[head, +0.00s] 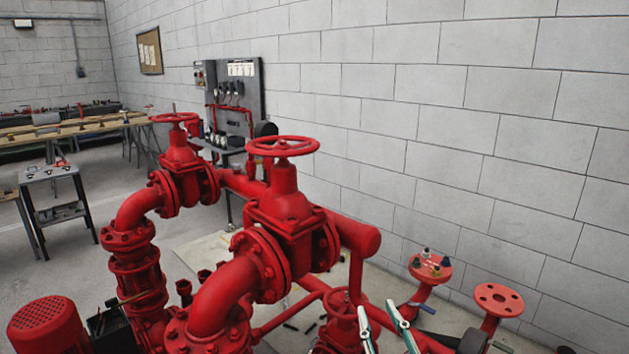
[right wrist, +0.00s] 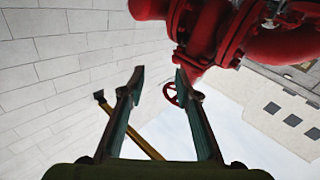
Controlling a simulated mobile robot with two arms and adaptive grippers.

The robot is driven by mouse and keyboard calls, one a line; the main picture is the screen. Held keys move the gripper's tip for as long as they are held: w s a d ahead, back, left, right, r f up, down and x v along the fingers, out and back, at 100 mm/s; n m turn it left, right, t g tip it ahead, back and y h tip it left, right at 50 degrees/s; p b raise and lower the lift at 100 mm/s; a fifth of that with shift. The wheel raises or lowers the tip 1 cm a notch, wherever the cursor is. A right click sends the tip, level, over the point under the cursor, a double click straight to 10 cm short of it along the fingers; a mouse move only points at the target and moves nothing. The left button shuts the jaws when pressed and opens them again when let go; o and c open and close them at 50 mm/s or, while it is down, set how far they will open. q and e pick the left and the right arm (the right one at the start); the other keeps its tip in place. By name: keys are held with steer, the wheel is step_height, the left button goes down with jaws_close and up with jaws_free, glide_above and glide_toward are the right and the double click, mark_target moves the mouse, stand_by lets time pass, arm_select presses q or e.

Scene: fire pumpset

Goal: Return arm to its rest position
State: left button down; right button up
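My right gripper (head: 377,308) is at the bottom of the head view, right of centre, with its two green fingers pointing up and standing apart. In the right wrist view, the right gripper (right wrist: 159,74) is open, with nothing between its fingertips. The right fingertip appears close to a red flanged pipe (right wrist: 215,30); I cannot tell whether they touch. My left gripper is in neither view.
Red valves with a front handwheel (head: 283,146) and a rear handwheel (head: 176,117) fill the middle. A red flange with several small items (head: 430,267) and a bare flange (head: 498,299) stand right of the gripper. A block wall (head: 450,130) runs behind.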

steer(key=s+d+f+m+g+h, duration=0.1)
steer(key=s+d+f+g, duration=0.15)
steer(key=f, duration=0.35)
steer(key=s+d+f+m+g+h, duration=0.1)
steer(key=s+d+f+g+h, duration=0.15)
steer(key=f, duration=0.35)
steer(key=s+d+f+g, duration=0.1)
steer(key=s+f+g, duration=0.2)
steer(key=s+f, duration=0.35)
steer(key=s+d+f+g+y, duration=0.1)
steer(key=s+f+g, duration=0.25)
steer(key=s, duration=0.65)
steer(key=s+d+f+g, duration=0.2)
steer(key=s+f+g, duration=0.25)
steer(key=s, duration=0.35)
step_height(320, 180, down, 27)
steer(key=s, duration=0.2)
steer(key=s+d+f+n+g, duration=0.1)
steer(key=s+d+f, duration=0.1)
steer(key=s+f, duration=1.3)
steer(key=shift+s+d+f+g, duration=0.3)
steer(key=shift+s+g, duration=0.1)
steer(key=shift+s, duration=0.5)
steer(key=shift+w, duration=0.15)
